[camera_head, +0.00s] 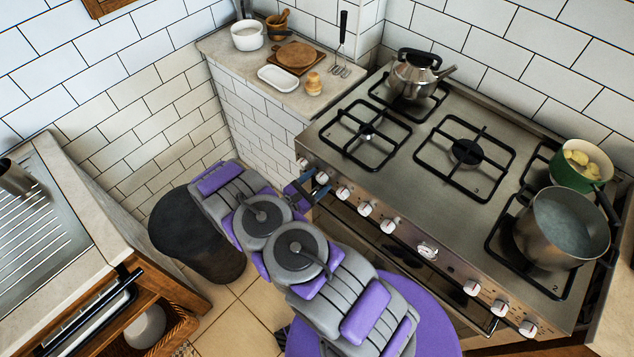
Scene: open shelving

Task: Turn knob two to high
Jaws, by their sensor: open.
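The stove (400,160) has a row of white knobs along its front panel. From the left these include a first knob (302,163), a second knob (322,178), a third knob (343,192) and several more. A small mark that looks like a 2 shows beside the front right burner (555,289). Which knob counts as knob two is not readable. My gripper (308,190) is open, in front of the panel's left end, close to the second knob. Its fingers are small and partly hidden by my arm, so I cannot tell whether they touch a knob.
A kettle (414,75) sits on the back left burner. A steel pot (562,230) and a green pot (578,168) stand on the right. A dark bin (190,235) stands below my arm. A counter (80,225) is at left.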

